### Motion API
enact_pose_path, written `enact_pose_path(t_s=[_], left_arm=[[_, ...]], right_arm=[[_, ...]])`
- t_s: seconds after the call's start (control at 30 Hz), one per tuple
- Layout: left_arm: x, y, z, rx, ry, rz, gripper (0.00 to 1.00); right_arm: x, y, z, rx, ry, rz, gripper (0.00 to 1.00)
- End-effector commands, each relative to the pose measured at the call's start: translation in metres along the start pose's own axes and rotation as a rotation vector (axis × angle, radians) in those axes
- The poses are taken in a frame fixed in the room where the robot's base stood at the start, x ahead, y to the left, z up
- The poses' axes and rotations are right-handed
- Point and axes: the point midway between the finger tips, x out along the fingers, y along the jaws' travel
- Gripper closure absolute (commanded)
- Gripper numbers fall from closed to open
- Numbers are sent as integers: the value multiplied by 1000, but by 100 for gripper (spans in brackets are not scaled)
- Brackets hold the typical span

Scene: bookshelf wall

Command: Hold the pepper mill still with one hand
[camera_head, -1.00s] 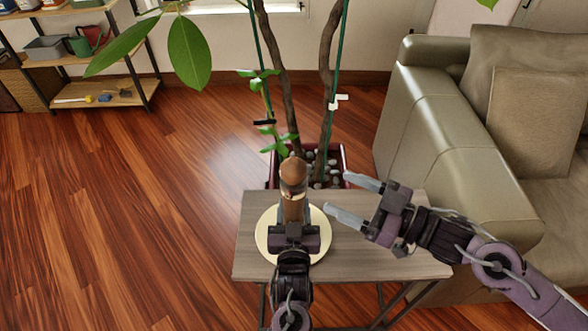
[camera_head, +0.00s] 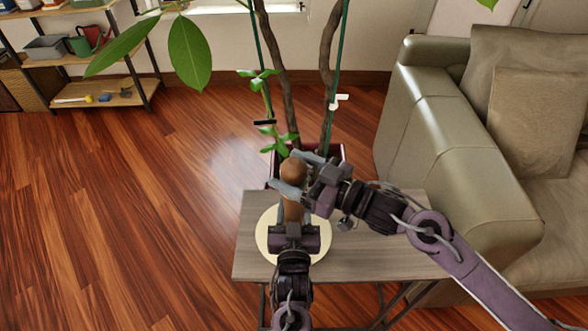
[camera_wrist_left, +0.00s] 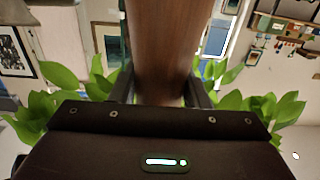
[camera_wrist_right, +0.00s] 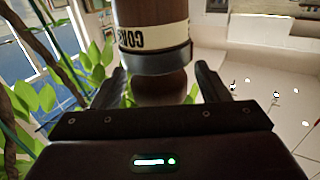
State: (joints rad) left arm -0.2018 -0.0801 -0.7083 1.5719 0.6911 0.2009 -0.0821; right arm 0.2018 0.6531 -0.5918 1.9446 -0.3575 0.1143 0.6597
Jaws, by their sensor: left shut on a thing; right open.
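The brown wooden pepper mill (camera_head: 292,208) stands upright on a round cream plate (camera_head: 263,240) on the small grey table. My left gripper (camera_head: 294,226) is shut on its body; the left wrist view shows the dark wood (camera_wrist_left: 166,50) between the fingers. My right gripper (camera_head: 292,171) is open at the mill's top, its fingers on either side of the rounded head. In the right wrist view the mill (camera_wrist_right: 152,35), with a cream lettered band, sits between the spread fingers. Any contact there cannot be told.
The grey wooden table (camera_head: 390,258) has bare room right of the plate. A potted plant with thin trunks (camera_head: 330,75) stands just behind it. A greenish sofa (camera_head: 450,150) is at the right and a shelf (camera_head: 100,95) at the far left.

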Motion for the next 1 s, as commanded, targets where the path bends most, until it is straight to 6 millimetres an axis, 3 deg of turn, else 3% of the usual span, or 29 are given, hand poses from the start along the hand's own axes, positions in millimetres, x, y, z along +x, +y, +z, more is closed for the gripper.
enact_pose_path(t_s=[0.13, 0.43, 0.77, 1.0], left_arm=[[-1, -1, 5, 4, -10, 0, 89], [-1, -1, 5, 4, -10, 0, 89], [-1, -1, 5, 4, -10, 0, 89], [-1, 0, 5, 4, -10, 1, 89]], right_arm=[[0, 0, 0, 0, 0, 0, 34], [0, 0, 0, 0, 0, 0, 73], [1, -2, 0, 1, 4, 40, 75], [1, -4, 0, 4, 7, 181, 75]])
